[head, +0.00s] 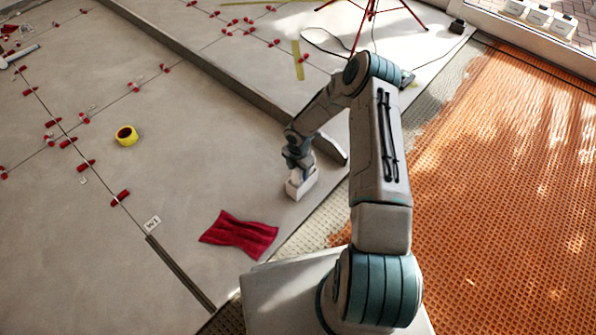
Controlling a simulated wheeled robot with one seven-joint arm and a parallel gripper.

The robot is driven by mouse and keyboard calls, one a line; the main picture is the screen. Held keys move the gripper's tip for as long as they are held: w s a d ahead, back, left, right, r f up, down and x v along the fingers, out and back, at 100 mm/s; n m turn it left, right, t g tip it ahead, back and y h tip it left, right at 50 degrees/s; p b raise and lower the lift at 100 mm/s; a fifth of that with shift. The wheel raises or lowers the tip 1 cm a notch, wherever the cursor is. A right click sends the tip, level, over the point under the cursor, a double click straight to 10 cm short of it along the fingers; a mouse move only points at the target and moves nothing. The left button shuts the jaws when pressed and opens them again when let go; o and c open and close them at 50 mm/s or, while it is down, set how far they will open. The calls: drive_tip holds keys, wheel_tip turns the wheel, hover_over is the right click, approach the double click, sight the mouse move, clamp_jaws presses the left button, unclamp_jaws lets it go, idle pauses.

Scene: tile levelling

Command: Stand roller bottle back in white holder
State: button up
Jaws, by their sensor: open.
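The white holder (303,187) is a small open box on the grey tiles, left of my arm's upright link. My gripper (297,168) points down right at the holder's top, and its fingers are small and hard to make out. It is open. A small pale shape shows between the gripper and the holder's rim. It may be the roller bottle standing in the holder, but I cannot tell for sure. No bottle shows clearly anywhere else on the floor.
A crumpled red cloth (239,234) lies left of and nearer than the holder. A yellow tape roll (126,135) sits further left. A long grey bar (230,83) ends just behind the holder. Red levelling clips line the tile joints. Orange matting (505,170) covers the right.

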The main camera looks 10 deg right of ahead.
wheel_tip(320, 180, up, 12)
drive_tip(key=p, duration=0.4)
drive_tip(key=shift+f, duration=0.15)
drive_tip(key=s+d+r+m+h, duration=0.1)
drive_tip(key=s+r+m, duration=0.25)
drive_tip(key=r, duration=0.55)
drive_tip(key=s+d+r+m+h, duration=0.1)
drive_tip(key=s+r+m, duration=0.2)
drive_tip(key=r+m, duration=0.35)
drive_tip(key=s+d+r+m+h, duration=0.1)
drive_tip(key=s+r+m, duration=0.15)
drive_tip(key=r, duration=0.75)
drive_tip(key=s+a+r+m+y, duration=0.1)
drive_tip(key=s+r+m, duration=0.5)
drive_tip(key=s, duration=0.3)
drive_tip(key=s+a+r+m+t+y, duration=0.1)
drive_tip(key=s+a+r+m+y, duration=0.1)
drive_tip(key=s+r+m, duration=0.4)
drive_tip(key=s, duration=0.3)
drive_tip(key=shift+s+a, duration=0.25)
drive_tip(key=shift+m, duration=0.25)
wheel_tip(320, 180, up, 34)
drive_tip(key=t+p, duration=0.1)
drive_tip(key=p, duration=3)
drive_tip(key=shift+t, duration=0.4)
